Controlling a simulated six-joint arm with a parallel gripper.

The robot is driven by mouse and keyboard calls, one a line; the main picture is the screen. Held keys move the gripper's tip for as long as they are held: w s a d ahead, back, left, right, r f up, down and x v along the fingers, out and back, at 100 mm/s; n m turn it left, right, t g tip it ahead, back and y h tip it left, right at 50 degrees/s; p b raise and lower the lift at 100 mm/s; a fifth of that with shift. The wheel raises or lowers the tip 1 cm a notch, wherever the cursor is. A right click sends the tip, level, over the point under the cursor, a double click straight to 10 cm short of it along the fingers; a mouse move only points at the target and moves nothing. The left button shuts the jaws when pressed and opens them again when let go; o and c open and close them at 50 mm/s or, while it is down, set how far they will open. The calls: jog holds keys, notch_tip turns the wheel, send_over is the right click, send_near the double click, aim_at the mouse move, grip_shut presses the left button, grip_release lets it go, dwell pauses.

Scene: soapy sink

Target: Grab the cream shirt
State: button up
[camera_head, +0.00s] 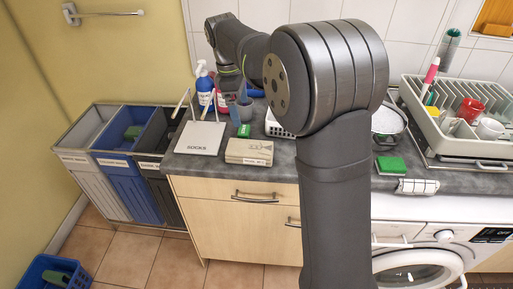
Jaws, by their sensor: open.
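I cannot make out a cream shirt for certain. A flat beige, block-like item (249,151) with a small label on its front lies on the grey counter; whether it is folded cloth or a box is unclear. My gripper (236,92) is small and dark at the end of my arm, over the back of the counter near the bottles. It is open and apart from the beige item, behind it. Its fingertips are hard to tell from the things around them, and my large arm joint hides the middle of the counter.
Soap bottles (204,88) stand behind, and a green sponge (391,165) lies at right. A dish rack (432,130), three laundry bins (125,190), a blue basket (48,276) and a washing machine (445,232) surround the counter.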

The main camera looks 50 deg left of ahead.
aim_at(249, 146)
jog(key=f, duration=0.3)
jog(key=d+f, duration=0.1)
jog(key=f, duration=0.3)
jog(key=w+f, duration=0.1)
jog(key=f, duration=0.2)
jog(key=shift+d+f, duration=0.15)
jog(key=shift+f, duration=0.2)
jog(key=f, duration=0.2)
jog(key=d+f, duration=0.1)
jog(key=f, duration=0.2)
jog(key=shift+w+d+f, duration=0.1)
jog(key=shift+d+f, duration=0.05)
jog(key=shift+f, duration=0.1)
jog(key=c, duration=1.2)
jog(key=shift+o, duration=0.2)
jog(key=shift+r, duration=0.15)
